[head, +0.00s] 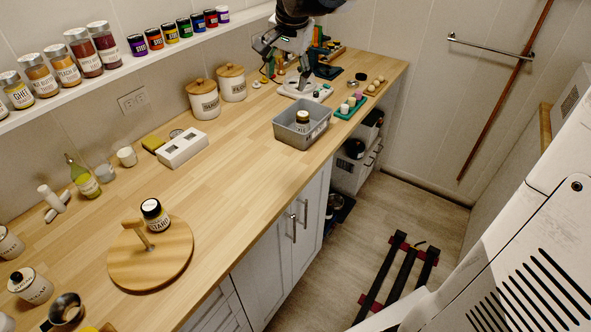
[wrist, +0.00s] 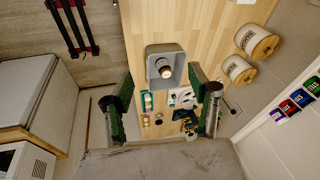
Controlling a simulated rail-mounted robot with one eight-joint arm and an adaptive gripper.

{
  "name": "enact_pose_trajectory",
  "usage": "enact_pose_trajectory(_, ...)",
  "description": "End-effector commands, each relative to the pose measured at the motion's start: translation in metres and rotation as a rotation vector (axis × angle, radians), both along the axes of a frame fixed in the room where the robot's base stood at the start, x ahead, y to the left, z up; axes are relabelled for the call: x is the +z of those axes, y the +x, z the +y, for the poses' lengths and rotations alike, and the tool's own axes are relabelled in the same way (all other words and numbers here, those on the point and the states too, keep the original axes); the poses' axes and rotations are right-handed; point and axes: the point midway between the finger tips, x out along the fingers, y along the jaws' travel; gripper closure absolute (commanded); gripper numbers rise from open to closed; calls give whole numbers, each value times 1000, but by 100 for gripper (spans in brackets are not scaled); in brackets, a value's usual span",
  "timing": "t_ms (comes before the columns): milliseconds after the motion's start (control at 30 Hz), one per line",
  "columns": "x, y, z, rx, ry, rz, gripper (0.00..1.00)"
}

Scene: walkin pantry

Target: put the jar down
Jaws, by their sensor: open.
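A jar with a dark lid and a light label (head: 302,118) stands inside the grey bin (head: 287,133) on the wooden counter. In the wrist view the jar (wrist: 165,69) shows from above within the grey bin (wrist: 151,56). My gripper (head: 284,54) is above the counter, beyond the bin in the head view. In the wrist view my gripper (wrist: 165,104) has its two green-padded fingers wide apart, with nothing held between them. The jar is apart from the fingers. A second dark-lidded jar (head: 155,214) stands on the round wooden board (head: 160,262).
A white scale-like device (head: 303,88) and a green tray (head: 350,108) with small pots lie behind the bin. Two lidded canisters (head: 203,100) stand near the wall. A spice shelf (head: 120,70) runs along the wall.

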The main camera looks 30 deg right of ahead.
Motion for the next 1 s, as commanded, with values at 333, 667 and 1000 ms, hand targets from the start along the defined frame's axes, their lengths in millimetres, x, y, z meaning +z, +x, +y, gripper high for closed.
enact_pose_trajectory(333,-9,-103,41,317,-118,-100,44)
enact_pose_trajectory(667,-47,-192,67,602,-253,-196,44)
enact_pose_trajectory(1000,-82,-238,79,776,-350,-254,44)
